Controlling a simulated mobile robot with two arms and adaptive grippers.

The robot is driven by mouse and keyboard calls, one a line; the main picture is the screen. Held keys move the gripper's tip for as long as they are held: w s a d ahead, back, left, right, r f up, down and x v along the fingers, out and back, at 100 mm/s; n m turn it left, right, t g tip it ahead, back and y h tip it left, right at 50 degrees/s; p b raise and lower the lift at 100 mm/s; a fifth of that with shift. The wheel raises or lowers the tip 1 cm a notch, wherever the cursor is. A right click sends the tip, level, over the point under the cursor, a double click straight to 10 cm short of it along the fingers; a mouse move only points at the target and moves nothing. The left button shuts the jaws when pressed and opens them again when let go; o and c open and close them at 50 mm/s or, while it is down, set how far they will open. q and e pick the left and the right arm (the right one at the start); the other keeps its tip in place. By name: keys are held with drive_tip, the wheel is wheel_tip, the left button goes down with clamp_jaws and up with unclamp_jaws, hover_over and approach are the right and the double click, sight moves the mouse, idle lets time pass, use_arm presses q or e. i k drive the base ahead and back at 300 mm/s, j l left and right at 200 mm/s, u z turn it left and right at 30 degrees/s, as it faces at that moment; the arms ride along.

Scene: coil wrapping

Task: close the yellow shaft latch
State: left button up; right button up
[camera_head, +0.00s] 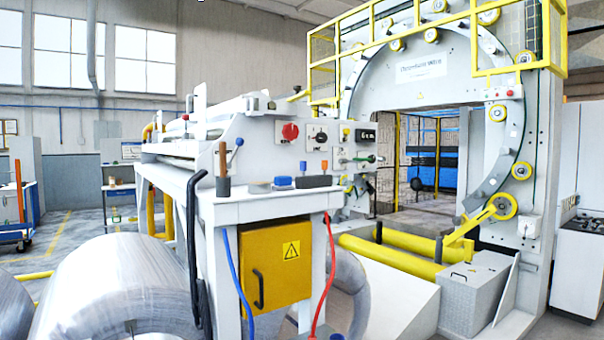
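No part is clearly recognisable as the yellow shaft latch. A yellow arm (472,222) slants up to the right, ending at a yellow roller (502,206) beside the big grey ring. Its lower end sits above a grey box (474,285), near a dark upright handle (438,250). I cannot tell if this arm is the latch, or whether it is open or closed. Neither of my grippers is in view.
A grey machine table (265,208) with knobs, levers and a yellow cabinet door (277,265) stands in the middle. A large metal coil (120,285) lies at lower left. Yellow rollers (390,260) lie before the grey ring (345,95). Open floor shows at left.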

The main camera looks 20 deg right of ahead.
sight(297, 96)
drive_tip(key=i+l, duration=0.45)
drive_tip(key=i+l+z, duration=0.1)
drive_tip(key=i+l, duration=0.35)
drive_tip(key=l, duration=0.25)
